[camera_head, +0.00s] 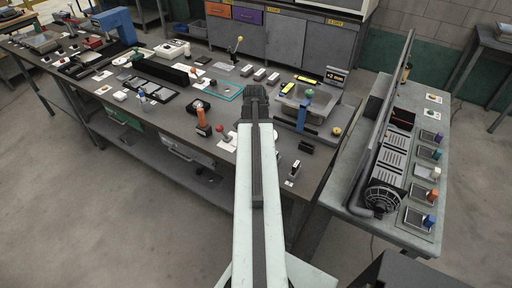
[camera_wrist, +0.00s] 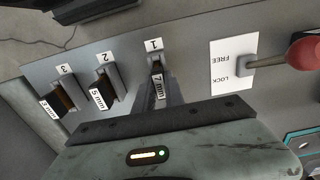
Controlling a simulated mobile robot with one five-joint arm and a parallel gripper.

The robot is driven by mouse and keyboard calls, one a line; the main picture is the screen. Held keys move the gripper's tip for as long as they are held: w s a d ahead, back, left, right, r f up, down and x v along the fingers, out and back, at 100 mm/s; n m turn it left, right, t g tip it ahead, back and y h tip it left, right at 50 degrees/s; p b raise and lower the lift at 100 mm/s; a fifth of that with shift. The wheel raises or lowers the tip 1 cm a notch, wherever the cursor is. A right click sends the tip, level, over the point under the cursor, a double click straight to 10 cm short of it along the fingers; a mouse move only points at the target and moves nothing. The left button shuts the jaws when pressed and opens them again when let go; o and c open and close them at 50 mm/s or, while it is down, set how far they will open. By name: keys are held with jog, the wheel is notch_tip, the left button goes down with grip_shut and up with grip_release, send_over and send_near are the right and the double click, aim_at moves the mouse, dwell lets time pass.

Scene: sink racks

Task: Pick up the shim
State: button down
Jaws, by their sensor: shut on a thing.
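In the wrist view, three small dark holders stand in a row on a grey plate (camera_wrist: 128,52), marked 1, 2 and 3. A shim labelled 7 mm (camera_wrist: 158,88) is at position 1. My gripper (camera_wrist: 155,70) is shut on this shim, which appears to be still at its holder. A 5 mm shim (camera_wrist: 98,97) sits in holder 2, and another labelled shim (camera_wrist: 62,100) sits in holder 3. In the head view my gripper (camera_head: 256,92) is over the bench, and my arm hides its fingertips and the shim.
A red-knobbed lever (camera_wrist: 300,55) with a FREE/LOCK card (camera_wrist: 231,84) stands right of holder 1. The bench (camera_head: 178,118) carries many fixtures. A second table (camera_head: 343,198) is further right.

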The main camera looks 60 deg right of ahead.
notch_tip(320, 180, up, 10)
jog(key=p, duration=1)
jog(key=shift+r, duration=0.15)
